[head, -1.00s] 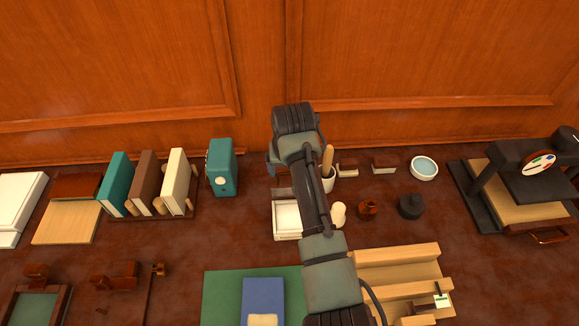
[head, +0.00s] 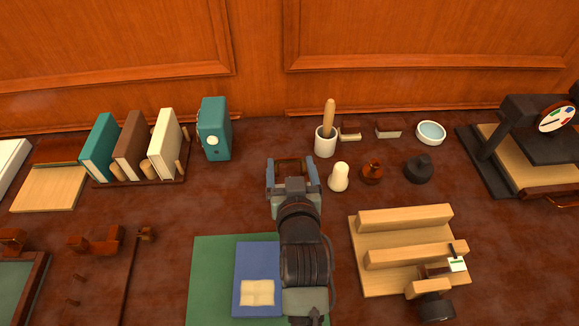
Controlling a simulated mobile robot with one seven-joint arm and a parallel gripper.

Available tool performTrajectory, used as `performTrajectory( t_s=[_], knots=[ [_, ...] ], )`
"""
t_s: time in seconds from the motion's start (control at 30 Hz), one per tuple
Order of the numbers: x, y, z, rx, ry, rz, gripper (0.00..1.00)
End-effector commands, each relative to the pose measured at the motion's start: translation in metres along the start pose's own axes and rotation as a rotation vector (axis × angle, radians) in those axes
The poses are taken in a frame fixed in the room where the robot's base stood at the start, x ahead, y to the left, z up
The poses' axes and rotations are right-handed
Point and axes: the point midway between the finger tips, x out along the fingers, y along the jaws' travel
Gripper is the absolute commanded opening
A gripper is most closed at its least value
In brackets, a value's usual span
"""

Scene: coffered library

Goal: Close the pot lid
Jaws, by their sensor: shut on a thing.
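My gripper (head: 291,166) is at the middle of the bench. Its two blue-grey fingers stand apart, on either side of a brown piece (head: 291,163), and are shut on it. I cannot tell whether this piece is the pot lid. The gripper and my arm hide what lies directly below. To the right stand a small brown pot (head: 372,173) and a dark rounded pot (head: 418,169), both apart from the gripper. Which one the task means is unclear.
A white cup with a wooden stick (head: 325,141) and a cream rounded piece (head: 339,178) stand close right of the gripper. Upright books (head: 133,148) and a teal box (head: 214,130) are left. A wooden rack (head: 400,230) is at right, a blue book (head: 258,270) in front.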

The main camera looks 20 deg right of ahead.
Motion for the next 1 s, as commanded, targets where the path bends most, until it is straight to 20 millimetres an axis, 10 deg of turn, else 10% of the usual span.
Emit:
performTrajectory(
  t_s=[1.0],
  knots=[
    [-0.009, 0.006, 0.043, 0.002, 0.054, 0.011, 0.00]
  ],
)
